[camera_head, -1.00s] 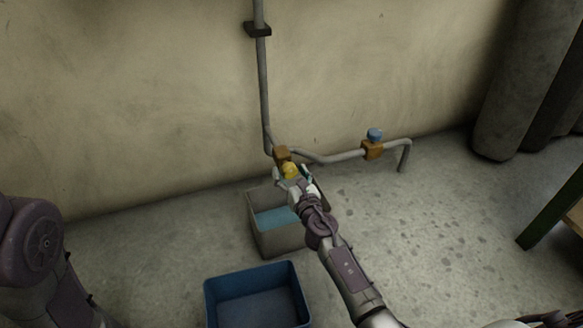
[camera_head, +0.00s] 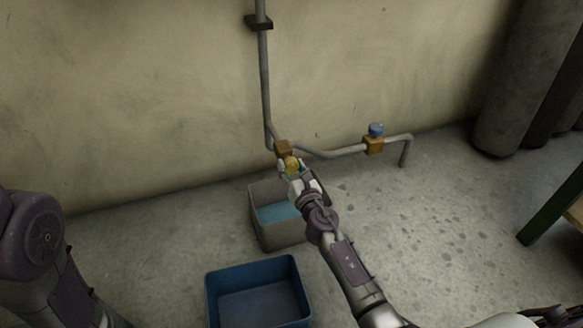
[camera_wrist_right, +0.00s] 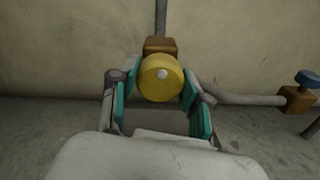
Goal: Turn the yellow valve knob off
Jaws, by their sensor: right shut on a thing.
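The yellow valve knob (camera_head: 291,161) is on an orange-brown valve block (camera_head: 282,147) low on the wall pipe. In the right wrist view the knob (camera_wrist_right: 160,78) is round with a pale centre, in front of its block (camera_wrist_right: 160,46). My right gripper (camera_head: 292,168) is at the knob. Its teal-padded fingers (camera_wrist_right: 160,92) lie on the left and right sides of the knob, shut on it. My left arm shows at the left edge of the head view, but its gripper is out of view.
A grey bin (camera_head: 264,236) with blue water stands under the knob. A blue crate (camera_head: 222,312) is in front of it. A second valve with a blue knob (camera_head: 376,129) is on the pipe to the right. Grey cylinders (camera_head: 502,110) stand at the far right. The floor right of the bin is clear.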

